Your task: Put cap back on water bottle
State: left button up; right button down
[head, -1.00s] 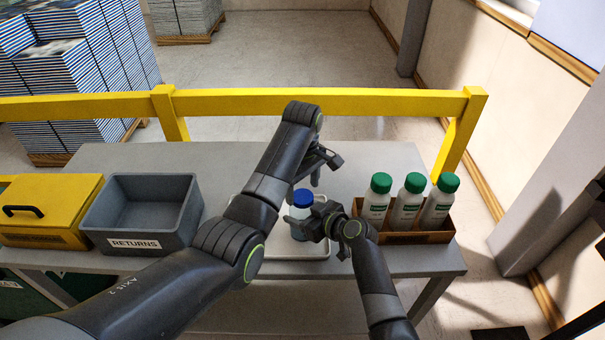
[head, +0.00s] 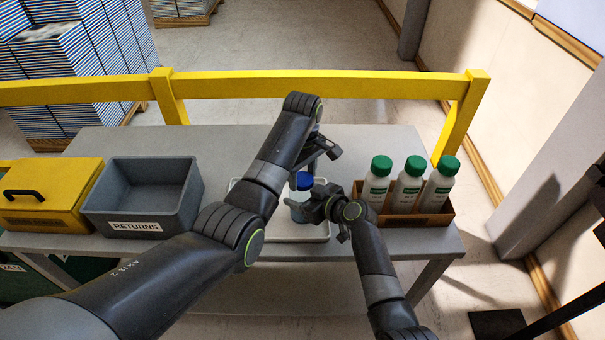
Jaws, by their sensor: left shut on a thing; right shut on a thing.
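A clear water bottle (head: 299,207) stands upright over the white tray (head: 318,234). The blue cap (head: 302,183) is at the bottle's mouth; whether it is fully seated cannot be told. My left gripper (head: 307,172) reaches down from above and is shut on the cap, its fingers partly hidden by my arm. My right gripper (head: 309,209) is shut on the bottle's body from the right side.
A brown box (head: 420,219) with several green-capped bottles (head: 408,185) stands close to my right gripper. A grey RETURNS bin (head: 138,226) and a yellow lidded box (head: 48,196) are at left. A yellow rail (head: 320,84) runs behind the grey table (head: 225,146).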

pick_arm(q)
jog(key=m, duration=0.9)
jog(key=shift+m, duration=0.4)
jog(key=o, duration=1.1)
jog(key=shift+r, duration=2.25)
jog(key=shift+c, duration=0.4)
